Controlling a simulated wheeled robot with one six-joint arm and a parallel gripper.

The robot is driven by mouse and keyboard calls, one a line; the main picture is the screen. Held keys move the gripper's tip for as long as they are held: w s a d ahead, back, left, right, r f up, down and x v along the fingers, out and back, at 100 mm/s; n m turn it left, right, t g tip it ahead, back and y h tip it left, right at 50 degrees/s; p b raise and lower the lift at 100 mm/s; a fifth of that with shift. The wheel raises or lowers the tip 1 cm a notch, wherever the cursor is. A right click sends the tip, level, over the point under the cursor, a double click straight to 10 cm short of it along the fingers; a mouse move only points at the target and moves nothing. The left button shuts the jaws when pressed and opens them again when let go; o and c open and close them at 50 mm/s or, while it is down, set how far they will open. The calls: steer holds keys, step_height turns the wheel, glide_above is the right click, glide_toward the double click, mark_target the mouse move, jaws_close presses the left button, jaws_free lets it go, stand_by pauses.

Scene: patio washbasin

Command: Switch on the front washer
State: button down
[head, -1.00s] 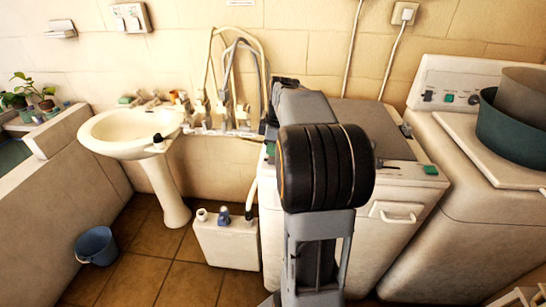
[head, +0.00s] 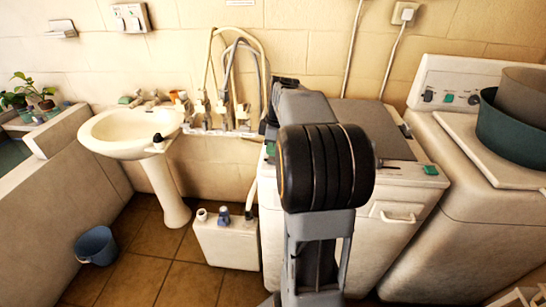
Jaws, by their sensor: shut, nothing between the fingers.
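Two white washers show in the head view. The middle washer (head: 385,225) has a grey lid, green parts at its top front edge and a white handle, and my arm covers part of its left side. The right washer (head: 480,215) has a raised back panel (head: 455,97) with dark knobs and a green button. I cannot tell from the picture which one is the front washer. My arm rises in front of the middle washer and reaches away toward the back wall. The fingers of my gripper do not show, as my own arm hides its far end.
A green tub (head: 510,125) sits on the right washer. Left are a pedestal basin (head: 130,133), hoses with taps (head: 232,75), a white canister (head: 228,243) and a blue bucket (head: 96,246). A low wall (head: 55,195) bounds the left. Tiled floor (head: 140,272) is clear between.

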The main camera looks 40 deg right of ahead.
mark_target(273, 160)
steer(key=shift+f+b, duration=0.9)
steer(key=shift+f, duration=0.3)
stand_by(0.5)
steer(key=shift+r, duration=0.1)
steer(key=shift+r+p, duration=3)
steer(key=shift+r, duration=0.5)
